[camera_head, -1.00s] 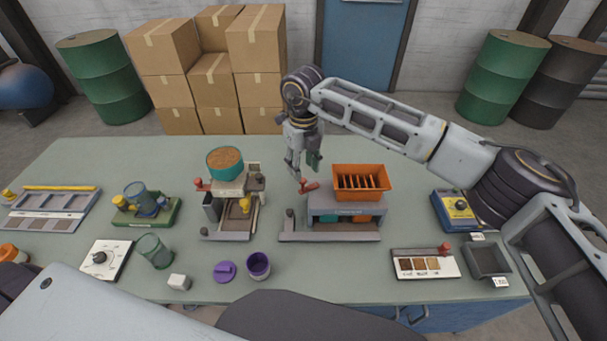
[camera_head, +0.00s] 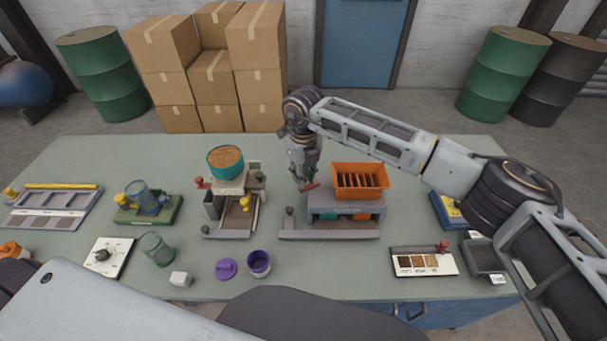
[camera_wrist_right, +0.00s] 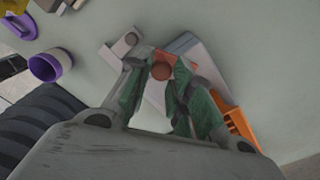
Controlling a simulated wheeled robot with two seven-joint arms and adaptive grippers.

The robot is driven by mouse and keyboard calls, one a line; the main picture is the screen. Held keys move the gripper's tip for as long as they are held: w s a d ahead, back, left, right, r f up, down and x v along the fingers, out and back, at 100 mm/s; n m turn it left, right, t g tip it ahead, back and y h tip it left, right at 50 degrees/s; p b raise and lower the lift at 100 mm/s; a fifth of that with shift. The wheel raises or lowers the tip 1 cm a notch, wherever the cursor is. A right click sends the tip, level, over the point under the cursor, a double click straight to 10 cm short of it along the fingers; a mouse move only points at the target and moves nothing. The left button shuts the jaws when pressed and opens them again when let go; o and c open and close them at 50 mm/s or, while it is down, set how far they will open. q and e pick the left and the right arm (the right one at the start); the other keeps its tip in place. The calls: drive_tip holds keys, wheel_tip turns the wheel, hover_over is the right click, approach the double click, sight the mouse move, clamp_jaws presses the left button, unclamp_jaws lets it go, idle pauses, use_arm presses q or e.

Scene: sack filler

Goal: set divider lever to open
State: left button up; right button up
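The divider (camera_head: 345,208) is a grey stand with an orange slotted hopper (camera_head: 360,180) on top, right of the table's middle. Its red lever (camera_head: 310,187) sticks out at the left of the hopper. My right gripper (camera_head: 304,176) is at this lever, pointing down. In the wrist view, the red lever end (camera_wrist_right: 162,68) lies between the green-padded fingertips (camera_wrist_right: 165,75). The fingers stand apart with the lever between them; whether they press on it cannot be told. My left gripper is not in view.
A filler stand with a teal bowl (camera_head: 225,160) is left of the divider. A purple cup (camera_head: 258,264) and purple lid (camera_head: 225,269) lie in front. A sample board (camera_head: 424,262) and grey tray (camera_head: 483,256) are at the right. Table between them is clear.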

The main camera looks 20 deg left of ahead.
clamp_jaws()
drive_tip(key=shift+w+a+m+b, duration=0.1)
drive_tip(key=shift+a+m+b, duration=0.05)
drive_tip(key=shift+m+b, duration=0.55)
drive_tip(key=shift+r, duration=0.15)
drive_tip(key=shift+o, duration=1.2)
unclamp_jaws()
drive_tip(key=o, duration=0.4)
drive_tip(key=shift+w+a, duration=0.1)
drive_tip(key=shift+a, duration=0.05)
drive_tip(key=shift+c, duration=0.2)
